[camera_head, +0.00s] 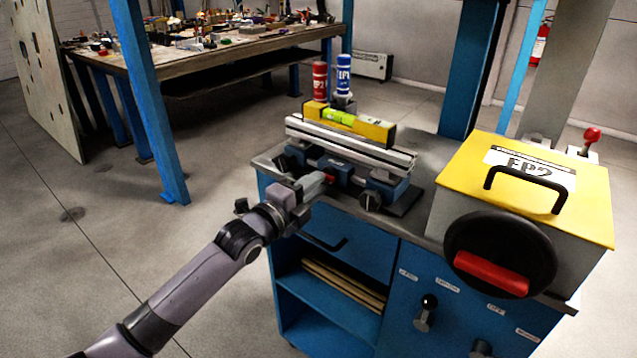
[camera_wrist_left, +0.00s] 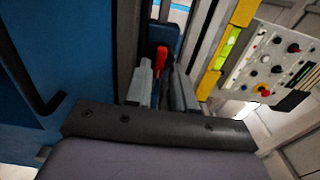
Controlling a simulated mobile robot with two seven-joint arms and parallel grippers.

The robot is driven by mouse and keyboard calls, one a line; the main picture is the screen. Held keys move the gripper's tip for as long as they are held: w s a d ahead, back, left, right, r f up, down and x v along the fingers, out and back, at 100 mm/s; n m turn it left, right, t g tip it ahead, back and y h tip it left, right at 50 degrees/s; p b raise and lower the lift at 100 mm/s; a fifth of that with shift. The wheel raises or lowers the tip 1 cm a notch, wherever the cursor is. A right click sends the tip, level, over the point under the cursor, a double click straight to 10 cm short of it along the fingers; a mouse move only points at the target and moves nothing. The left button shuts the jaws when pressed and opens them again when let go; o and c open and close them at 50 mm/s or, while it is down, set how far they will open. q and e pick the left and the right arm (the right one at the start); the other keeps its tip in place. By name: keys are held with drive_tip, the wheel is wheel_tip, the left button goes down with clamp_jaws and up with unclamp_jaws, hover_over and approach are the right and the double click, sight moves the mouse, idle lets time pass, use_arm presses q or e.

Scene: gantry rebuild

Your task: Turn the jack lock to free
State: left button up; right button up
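My left gripper (camera_head: 318,183) reaches in from the left to the front of the blue clamp-like fixture (camera_head: 340,170) on the cart top. A small red lever (camera_head: 329,179) on the fixture shows at its fingertips. In the left wrist view the red lever (camera_wrist_left: 162,60) stands in line with the narrow gap between the fingers (camera_wrist_left: 163,80). I cannot tell whether the fingers touch it. Which part is the jack lock is not readable; the red lever may be it. My right gripper is not in view.
A yellow level (camera_head: 350,122) lies on the fixture's metal rails. Red (camera_head: 320,80) and blue (camera_head: 343,75) cylinders stand behind. A yellow-topped box (camera_head: 470,172) with a black handwheel (camera_head: 500,235) stands at right. Below are labelled knobs (camera_head: 425,312) and a drawer handle (camera_head: 325,243).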

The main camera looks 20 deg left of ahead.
use_arm(q)
drive_tip(key=shift+x, duration=0.9)
clamp_jaws()
drive_tip(key=shift+n, duration=0.3)
drive_tip(key=n+p, duration=0.5)
drive_tip(key=n, duration=1.2)
drive_tip(key=shift+n, duration=0.3)
